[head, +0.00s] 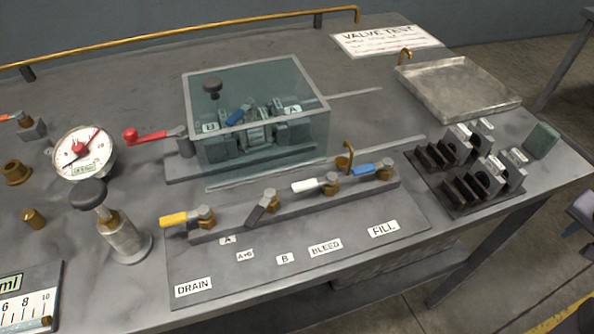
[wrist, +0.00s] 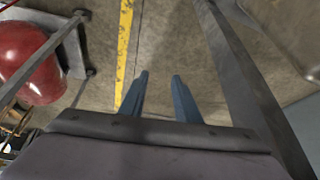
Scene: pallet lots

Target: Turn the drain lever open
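A yellow lever (head: 174,218) sits on a brass valve at the left end of a grey manifold bar (head: 235,225). Its handle points left, roughly along the bar. The DRAIN label (head: 194,287) is on the plate in front of it. Farther right on the bar are a grey lever (head: 262,208), a white lever (head: 309,186) and a blue lever (head: 364,169). My gripper (wrist: 159,74) shows two blue fingers apart with nothing between them, above the floor. In the head view it is partly cut off at the right edge, off the bench and far from the yellow lever.
A clear box (head: 262,85) stands behind the bar, with a red lever (head: 148,135) at its left. A gauge (head: 80,153) and black-knobbed plunger (head: 122,235) stand left of the yellow lever. A black rack (head: 440,190) and metal tray (head: 455,85) are at the right.

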